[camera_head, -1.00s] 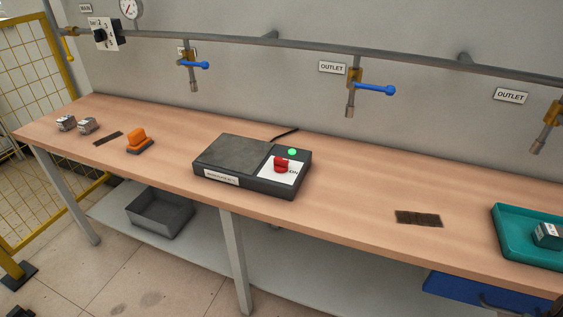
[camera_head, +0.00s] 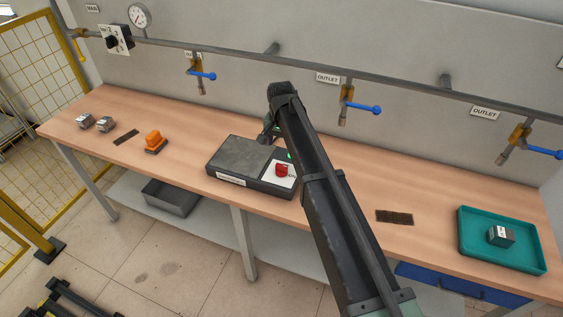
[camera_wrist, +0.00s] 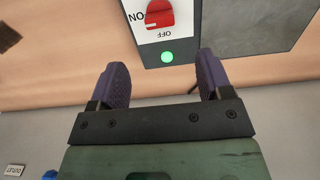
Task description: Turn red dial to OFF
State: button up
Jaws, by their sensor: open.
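The red dial (camera_head: 282,170) sits on a white plate on the right part of the dark induction heater (camera_head: 228,178). It also shows at the top edge of the wrist view (camera_wrist: 159,14), partly cut off. There, ON is printed to its left and OFF below it. A pale mark shows on its lower edge; its exact setting is hard to tell. A green light (camera_wrist: 167,57) is lit beside the plate. My gripper (camera_wrist: 161,62) is open and empty, its two purple fingers apart from the dial. In the head view my arm hides part of the heater's right side.
An orange-handled item (camera_head: 154,141), metal blocks (camera_head: 104,124) and a dark mat (camera_head: 126,136) lie left. A dark mat (camera_head: 394,217) and a teal tray (camera_head: 475,252) with a block lie right. A pipe with blue-handled outlets (camera_head: 362,107) runs along the wall.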

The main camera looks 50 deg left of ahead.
aim_at(282, 165)
notch_tip(282, 165, down, 11)
jog(key=b, duration=1)
jog(key=shift+w, duration=0.15)
jog(key=shift+r, duration=0.1)
jog(key=c, duration=0.9)
